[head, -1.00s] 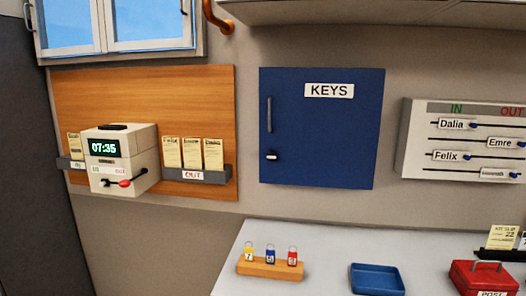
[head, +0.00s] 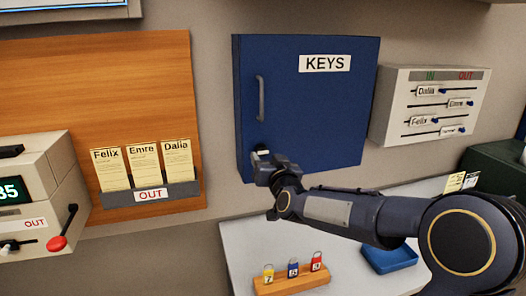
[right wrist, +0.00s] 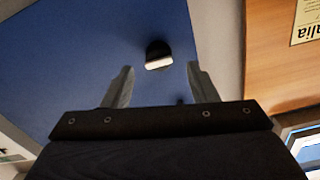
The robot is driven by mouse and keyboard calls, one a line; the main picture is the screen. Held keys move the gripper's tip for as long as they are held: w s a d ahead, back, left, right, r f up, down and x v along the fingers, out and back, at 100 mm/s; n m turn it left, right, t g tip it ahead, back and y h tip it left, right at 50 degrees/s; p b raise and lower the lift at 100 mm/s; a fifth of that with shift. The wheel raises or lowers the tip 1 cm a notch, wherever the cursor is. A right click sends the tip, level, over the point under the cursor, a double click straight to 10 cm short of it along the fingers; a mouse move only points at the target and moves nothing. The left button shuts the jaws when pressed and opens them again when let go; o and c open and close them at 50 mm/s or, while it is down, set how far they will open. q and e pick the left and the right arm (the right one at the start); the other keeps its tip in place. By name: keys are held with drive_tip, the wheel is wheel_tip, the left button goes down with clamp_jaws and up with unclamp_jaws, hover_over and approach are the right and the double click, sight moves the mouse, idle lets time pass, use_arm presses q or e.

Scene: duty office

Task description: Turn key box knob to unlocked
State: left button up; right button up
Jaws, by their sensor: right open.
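The blue key box (head: 310,110) hangs on the wall with a "KEYS" label and a grey vertical handle on its door. Its knob (right wrist: 158,55), dark with a pale bar, shows in the right wrist view on the blue door, ahead of and between my fingertips. In the head view the knob is mostly hidden by my right gripper (head: 262,155), which is at the door's lower left. In the right wrist view my right gripper (right wrist: 160,85) is open, with nothing between its fingers. My left gripper is not in view.
A wooden board (head: 100,80) with an OUT card rack (head: 150,193) is left of the box, beside a time clock (head: 35,195). An IN/OUT slider board (head: 430,105) is on the right. Below, the desk (head: 235,240) holds a key-tag stand (head: 292,284) and a blue tray (head: 390,258).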

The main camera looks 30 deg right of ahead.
sight(264, 153)
drive_tip(key=shift+p+x, duration=0.45)
drive_tip(key=shift+x, duration=1.4)
drive_tip(key=shift+d, duration=0.1)
